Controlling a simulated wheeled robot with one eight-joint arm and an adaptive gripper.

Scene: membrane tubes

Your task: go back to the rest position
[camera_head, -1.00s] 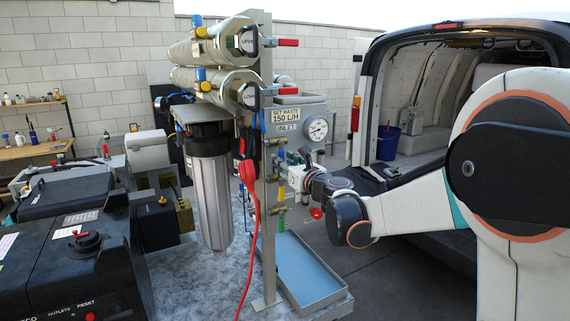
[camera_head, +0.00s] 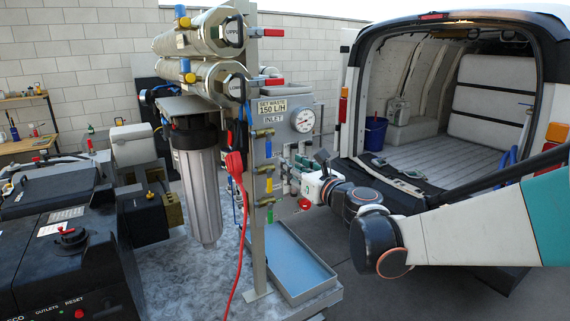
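My arm comes in from the right edge at mid-height, its white and teal link (camera_head: 480,228) running left to dark joints (camera_head: 382,240). My gripper (camera_head: 291,176) is at the arm's far end, just right of the grey upright post and close to its small coloured valves. It is small and partly merged with the fittings behind it, so I cannot tell whether its fingers are open or shut, or touching a valve.
The filter stand has two steel membrane tubes (camera_head: 199,35), a clear filter housing (camera_head: 200,190), a gauge (camera_head: 303,120) and a blue-bottomed tray (camera_head: 291,262). A red cable (camera_head: 238,220) hangs in front. A black machine (camera_head: 62,250) stands left, an open van (camera_head: 430,135) right.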

